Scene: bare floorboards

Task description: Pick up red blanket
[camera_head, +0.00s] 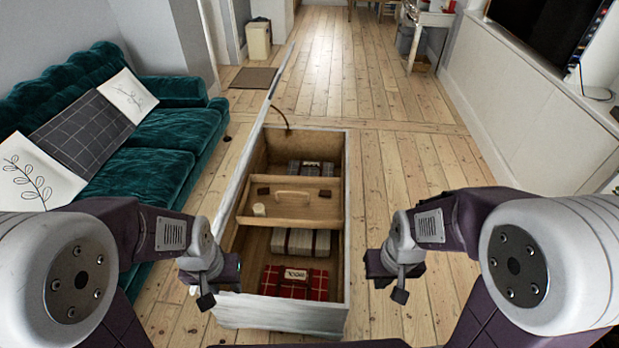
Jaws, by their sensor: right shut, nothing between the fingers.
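The red plaid blanket (316,286) lies folded in the near end of an open wooden chest (336,312), with a pale label on top. My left gripper (207,299) is at the chest's left near side, to the left of the blanket. I cannot tell whether its fingers are apart. My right gripper (399,295) is shut and empty, over the floor to the right of the chest. Neither gripper touches the blanket.
A grey and white folded blanket (301,242) lies behind the red one. A wooden tray (315,209) with a handle and a candle (259,210) spans the chest's middle. A green sofa (165,147) stands at left; floor (400,170) is clear at right.

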